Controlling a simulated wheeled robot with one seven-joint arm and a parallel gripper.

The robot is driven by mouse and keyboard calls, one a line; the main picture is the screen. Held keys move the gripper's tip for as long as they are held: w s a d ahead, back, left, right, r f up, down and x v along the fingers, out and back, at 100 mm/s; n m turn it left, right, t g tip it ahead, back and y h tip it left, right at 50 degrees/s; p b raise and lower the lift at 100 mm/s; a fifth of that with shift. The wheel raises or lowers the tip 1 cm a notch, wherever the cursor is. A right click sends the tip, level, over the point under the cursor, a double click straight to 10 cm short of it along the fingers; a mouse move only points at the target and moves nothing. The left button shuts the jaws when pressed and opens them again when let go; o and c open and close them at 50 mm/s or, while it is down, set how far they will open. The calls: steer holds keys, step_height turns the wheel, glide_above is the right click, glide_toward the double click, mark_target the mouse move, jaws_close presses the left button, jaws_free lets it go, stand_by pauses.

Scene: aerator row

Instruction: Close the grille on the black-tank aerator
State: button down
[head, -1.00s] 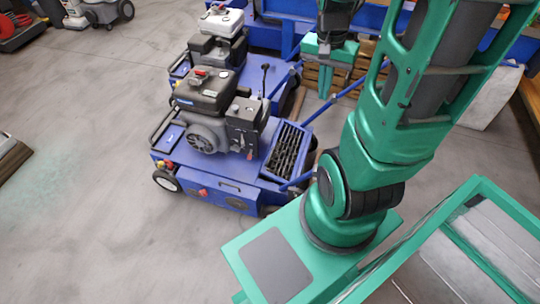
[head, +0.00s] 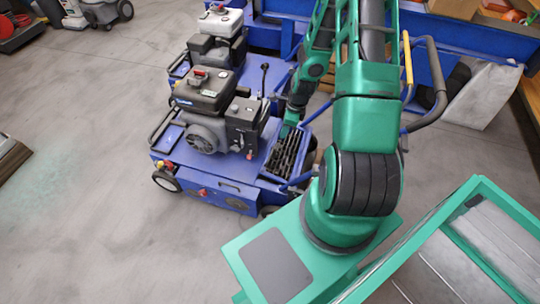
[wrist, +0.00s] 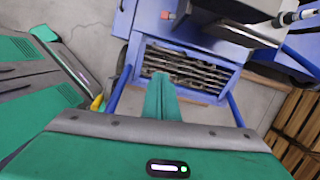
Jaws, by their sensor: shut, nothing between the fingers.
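The black-tank aerator (head: 203,135) is the nearer blue machine, with a black engine and tank on its deck. At its right end a blue-rimmed bay (head: 284,152) shows rows of dark bars. In the wrist view these bars (wrist: 188,68) run across the bay, just beyond my fingers. I cannot tell which part there is the grille, or how far it stands open. In the wrist view my gripper (wrist: 161,76) is shut and empty, pointing at the bay.
A second aerator with a white tank (head: 222,20) stands right behind. Blue handle bars (wrist: 235,108) flank my gripper. Wooden pallets (wrist: 297,120) and a pale block (head: 482,92) are at the right.

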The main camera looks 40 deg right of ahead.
steer(key=shift+m, duration=0.7)
steer(key=x, duration=1.1)
steer(key=a+x, duration=0.1)
steer(key=x, duration=0.4)
steer(key=shift+w+f, duration=0.15)
steer(key=shift+f, duration=0.1)
steer(key=shift+f, duration=0.1)
